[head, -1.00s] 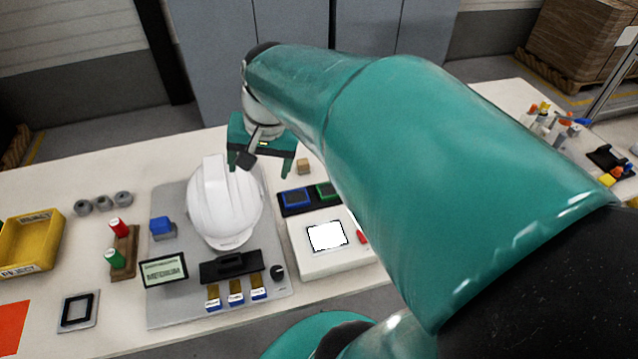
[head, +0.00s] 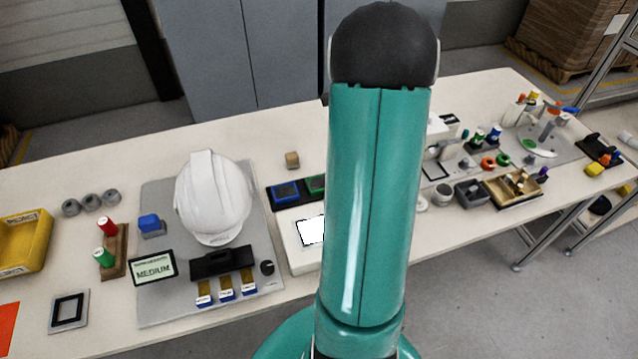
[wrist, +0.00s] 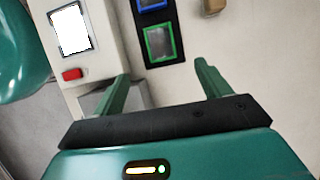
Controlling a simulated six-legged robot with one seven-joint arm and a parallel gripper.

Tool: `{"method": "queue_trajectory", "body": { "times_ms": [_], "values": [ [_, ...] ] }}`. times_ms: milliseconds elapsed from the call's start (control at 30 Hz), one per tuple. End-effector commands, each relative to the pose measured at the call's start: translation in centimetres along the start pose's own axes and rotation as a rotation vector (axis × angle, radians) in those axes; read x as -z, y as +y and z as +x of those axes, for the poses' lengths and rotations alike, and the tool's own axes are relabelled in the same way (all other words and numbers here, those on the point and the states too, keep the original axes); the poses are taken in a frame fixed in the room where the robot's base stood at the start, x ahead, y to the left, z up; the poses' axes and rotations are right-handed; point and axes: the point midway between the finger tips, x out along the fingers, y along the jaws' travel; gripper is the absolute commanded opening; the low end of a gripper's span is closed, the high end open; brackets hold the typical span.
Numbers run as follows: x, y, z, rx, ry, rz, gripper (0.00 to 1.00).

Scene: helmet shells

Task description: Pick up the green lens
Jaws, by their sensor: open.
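The green lens (wrist: 159,43) is a dark square with a green frame, lying in a black holder (wrist: 176,56) beside a blue-framed one (wrist: 152,4). It also shows in the head view (head: 315,184), partly cut off by my arm. My gripper (wrist: 161,70) is open and empty in the wrist view. Its two fingers are spread, and the green lens appears beyond them, between the tips in the picture. The fingers do not seem to touch it. My gripper is hidden behind my arm in the head view.
A white box with a bright screen (head: 312,230) and a red button (wrist: 72,74) stands beside the holder. A white helmet (head: 213,198) sits on a grey board to the left. A small tan block (head: 292,160) lies behind the holder. Bare tabletop (wrist: 240,50) lies right of the holder.

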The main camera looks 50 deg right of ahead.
Motion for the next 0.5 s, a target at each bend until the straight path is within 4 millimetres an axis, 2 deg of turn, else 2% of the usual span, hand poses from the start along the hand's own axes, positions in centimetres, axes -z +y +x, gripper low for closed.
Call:
{"method": "queue_trajectory", "body": {
  "times_ms": [100,233,500],
  "values": [
    [0.0,0.0,2.6,-0.004,-0.002,0.0,0.76],
    [0.1,0.0,4.8,-0.004,-0.001,-0.003,0.76],
    [0.0,0.0,7.1,-0.002,0.0,-0.004,0.76]
  ]
}}
